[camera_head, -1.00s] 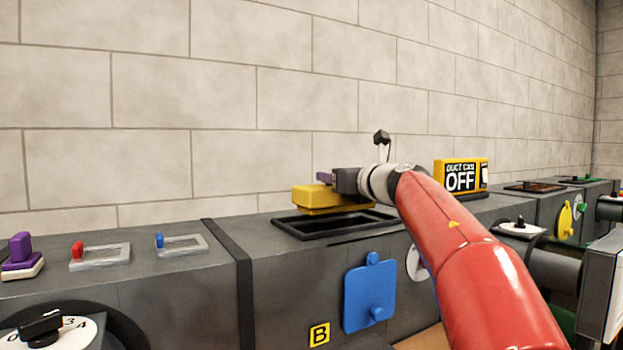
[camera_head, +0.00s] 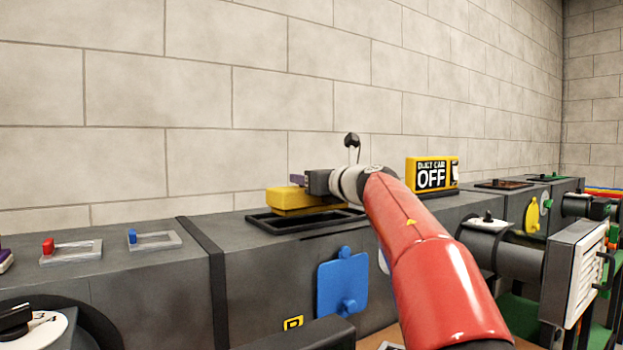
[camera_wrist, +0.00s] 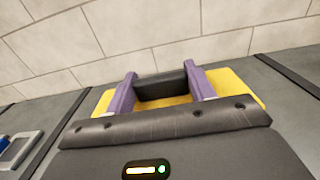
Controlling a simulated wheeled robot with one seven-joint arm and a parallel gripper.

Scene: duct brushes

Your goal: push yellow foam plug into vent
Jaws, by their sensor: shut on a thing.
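The yellow foam plug (camera_head: 284,199) is a flat yellow block with a dark handle (camera_wrist: 160,86). My gripper (camera_head: 299,181) has purple fingers and is shut on that handle. In the wrist view, the fingers (camera_wrist: 160,77) stand on either side of the handle, with yellow foam showing left and right. The vent is a rectangular opening with a black rim (camera_head: 272,230) in the grey duct top. The plug is over the vent, close to its far side. Its underside is hard to see, so I cannot tell whether it touches the rim.
A blue cover (camera_head: 343,284) is on the duct's front face. A yellow "OFF" sign (camera_head: 432,174) stands to the right. Red-knobbed (camera_head: 48,246) and blue-knobbed (camera_head: 132,236) frames lie on the duct at left. A louvred box (camera_head: 574,274) juts out at right. A block wall is behind.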

